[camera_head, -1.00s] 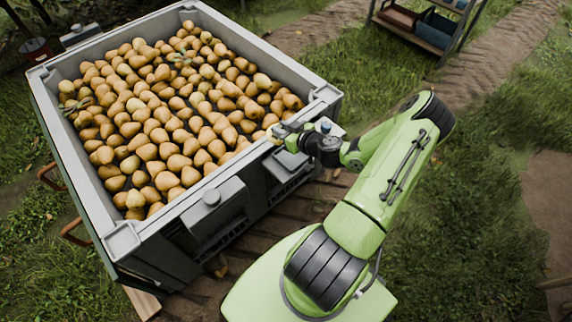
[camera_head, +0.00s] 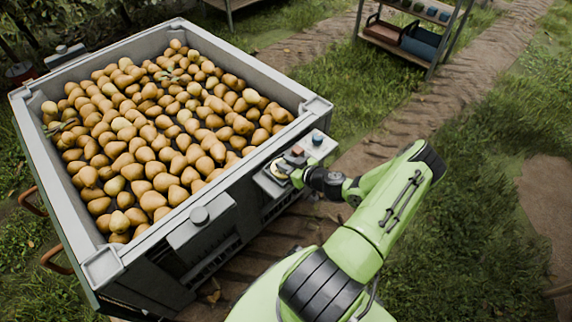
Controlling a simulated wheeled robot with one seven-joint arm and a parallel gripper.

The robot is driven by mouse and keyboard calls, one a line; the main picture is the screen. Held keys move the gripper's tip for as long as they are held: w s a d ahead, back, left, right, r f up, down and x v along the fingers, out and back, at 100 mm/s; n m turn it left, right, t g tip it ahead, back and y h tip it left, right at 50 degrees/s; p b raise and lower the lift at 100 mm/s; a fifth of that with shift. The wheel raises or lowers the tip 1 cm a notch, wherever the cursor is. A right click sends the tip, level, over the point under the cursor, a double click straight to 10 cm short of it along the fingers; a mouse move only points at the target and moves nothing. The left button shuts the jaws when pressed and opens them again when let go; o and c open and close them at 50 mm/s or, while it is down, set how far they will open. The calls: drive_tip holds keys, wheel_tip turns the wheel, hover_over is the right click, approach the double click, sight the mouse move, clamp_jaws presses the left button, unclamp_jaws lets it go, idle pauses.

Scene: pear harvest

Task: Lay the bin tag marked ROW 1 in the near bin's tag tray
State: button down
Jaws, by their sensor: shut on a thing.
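The near bin (camera_head: 222,50) is a large grey crate full of pears. Its tag tray (camera_head: 268,186) is a small grey tray on the outer side, near the right corner. My gripper (camera_head: 284,167) is at this tray, low over it, and hides part of it. A small pale yellow, rounded piece shows at the fingers, apparently the bin tag (camera_head: 279,173). My gripper is shut on it. Its marking cannot be read, and I cannot tell whether it touches the tray floor.
A box with a blue knob (camera_head: 317,139) sits right beside the tray, close to my gripper. A shelf rack (camera_head: 408,44) stands at the back. Grass and a dirt track lie right.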

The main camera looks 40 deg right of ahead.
drive_tip(key=shift+f, duration=0.3)
drive_tip(key=c, duration=0.9)
unclamp_jaws()
